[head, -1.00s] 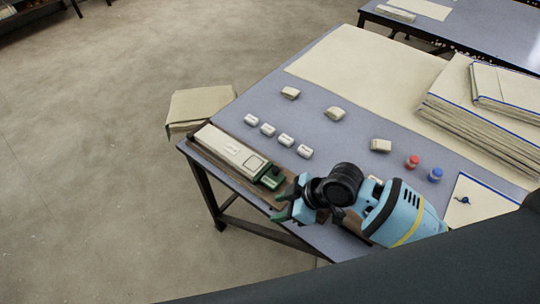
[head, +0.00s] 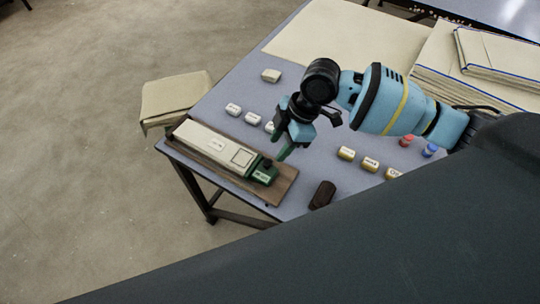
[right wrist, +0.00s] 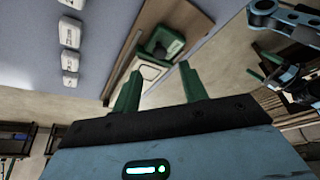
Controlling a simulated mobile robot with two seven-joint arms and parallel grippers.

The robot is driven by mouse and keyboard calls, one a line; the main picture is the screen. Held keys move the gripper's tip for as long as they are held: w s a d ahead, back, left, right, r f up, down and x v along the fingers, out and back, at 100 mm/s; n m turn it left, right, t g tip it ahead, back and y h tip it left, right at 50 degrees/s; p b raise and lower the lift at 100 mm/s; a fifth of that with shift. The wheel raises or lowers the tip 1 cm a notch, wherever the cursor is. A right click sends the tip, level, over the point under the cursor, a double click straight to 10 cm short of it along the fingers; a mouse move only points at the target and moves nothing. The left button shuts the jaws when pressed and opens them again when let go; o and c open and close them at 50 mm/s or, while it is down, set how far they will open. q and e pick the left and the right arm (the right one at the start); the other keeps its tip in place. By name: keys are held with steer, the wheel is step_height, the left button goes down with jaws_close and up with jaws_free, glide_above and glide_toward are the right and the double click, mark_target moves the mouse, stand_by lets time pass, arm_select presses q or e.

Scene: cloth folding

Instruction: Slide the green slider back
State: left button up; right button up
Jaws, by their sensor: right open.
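The green slider (head: 264,173), with a dark knob, sits at the right end of the long white device (head: 214,145) on a brown wooden board (head: 277,190). The right wrist view also shows the slider (right wrist: 166,42), beyond my fingertips. My right gripper (head: 284,149) is open and empty. In the head view its fingers point down, just above and to the right of the slider, and look apart from it. Both green fingers also show spread in the right wrist view (right wrist: 159,82). My left gripper is not seen clearly in any view.
Several small white blocks (head: 233,109) lie behind the device. Yellow-and-white blocks (head: 370,164), a dark brown piece (head: 322,195), a red jar (head: 406,140) and a blue jar (head: 430,150) lie to the right.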

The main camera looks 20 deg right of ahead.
mark_target(268, 162)
steer(key=x, duration=0.5)
steer(key=shift+f, duration=0.1)
steer(key=shift+a+f, duration=0.1)
steer(key=shift+f, duration=0.15)
steer(key=shift+a+f, duration=0.1)
steer(key=shift+f, duration=0.15)
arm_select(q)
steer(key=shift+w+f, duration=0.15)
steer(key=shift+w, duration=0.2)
